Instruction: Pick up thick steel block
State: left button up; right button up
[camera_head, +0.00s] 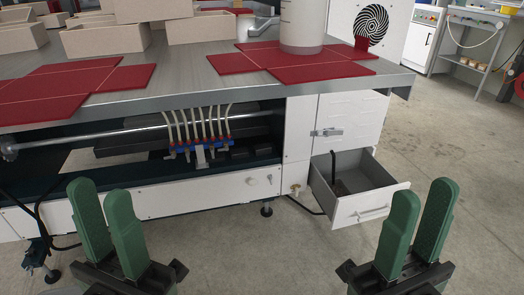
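My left gripper (106,206) is at the lower left, with its two green fingers apart and nothing between them. My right gripper (422,193) is at the lower right, also with its fingers apart and empty. Both are in front of the machine and touch nothing. I cannot clearly identify a thick steel block. Small dark block-like shapes (239,154) lie on the machine's lower shelf, right of the hose fittings; their material cannot be told. The open drawer (365,207) holds a dark, bent, thin object (337,178); part of the drawer's inside is hidden.
The machine's table top (190,75) carries flat red box blanks (285,66) and pale open boxes (105,39). A row of hoses with red and blue fittings (200,147) stands below it. A black hose trails near the drawer. Grey floor (270,250) is clear between my grippers.

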aim_at(264, 148)
jog(key=i+l, duration=0.15)
jog(key=l, duration=0.3)
jog(key=i+l+u, duration=0.15)
jog(key=l, duration=0.25)
jog(key=i+l, duration=0.1)
jog(key=l, duration=0.35)
jog(key=i+l+u, duration=0.15)
jog(key=l, duration=0.3)
jog(key=i+l, duration=0.25)
jog(key=i, duration=0.2)
jog(key=i+l+u, duration=0.1)
jog(key=i+l, duration=0.2)
jog(key=i, duration=0.2)
